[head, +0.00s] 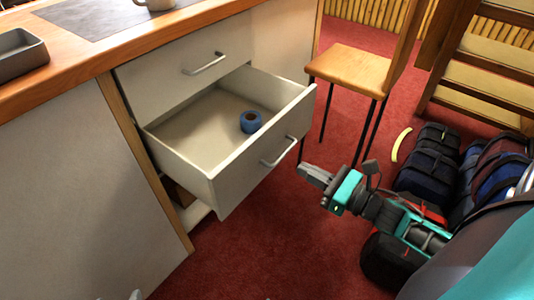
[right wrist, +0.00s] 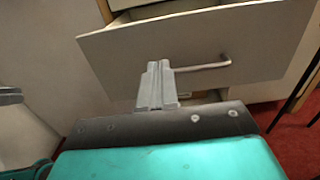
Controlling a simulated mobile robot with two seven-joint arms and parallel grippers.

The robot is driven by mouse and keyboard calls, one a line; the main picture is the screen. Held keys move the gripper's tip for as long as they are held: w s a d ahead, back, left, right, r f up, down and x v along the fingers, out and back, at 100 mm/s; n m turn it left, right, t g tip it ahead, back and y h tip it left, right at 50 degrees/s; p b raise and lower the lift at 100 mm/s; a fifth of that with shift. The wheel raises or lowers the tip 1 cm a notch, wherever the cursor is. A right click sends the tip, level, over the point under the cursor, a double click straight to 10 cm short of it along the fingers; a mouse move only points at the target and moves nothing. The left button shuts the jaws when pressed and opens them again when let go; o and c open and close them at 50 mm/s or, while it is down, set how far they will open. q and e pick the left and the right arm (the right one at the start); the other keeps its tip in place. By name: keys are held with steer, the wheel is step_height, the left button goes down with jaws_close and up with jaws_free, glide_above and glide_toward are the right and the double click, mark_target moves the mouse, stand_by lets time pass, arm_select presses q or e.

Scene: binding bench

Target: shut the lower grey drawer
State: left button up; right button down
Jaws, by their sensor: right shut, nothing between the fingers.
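The lower grey drawer (head: 235,178) is pulled far out of the cabinet, below a closed upper drawer (head: 185,72). A blue ring-shaped roll (head: 251,122) lies inside it. Its bar handle (head: 279,152) is on the front panel. My right gripper (head: 304,172) is shut and empty, in front of the drawer near the handle's right end. In the right wrist view, the shut fingers (right wrist: 158,85) point at the drawer front (right wrist: 130,48), just left of the handle (right wrist: 205,67). I cannot tell whether they touch the panel. My left gripper is not clearly seen.
A wooden chair (head: 355,68) stands close behind the drawer's right side. Dark bags (head: 428,160) lie on the red floor at right. The wooden benchtop (head: 75,62) holds a grey tray (head: 20,58). Red carpet (head: 270,235) in front of the drawer is clear.

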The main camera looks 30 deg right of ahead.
mark_target(260, 147)
steer(key=b+x, duration=0.1)
steer(key=x, duration=0.9)
arm_select(q)
steer(key=shift+s+d+f+b, duration=0.15)
steer(key=shift+f+b, duration=0.15)
steer(key=shift+f, duration=0.65)
arm_select(e)
steer(key=shift+w+a, duration=0.2)
steer(key=shift+w, duration=0.25)
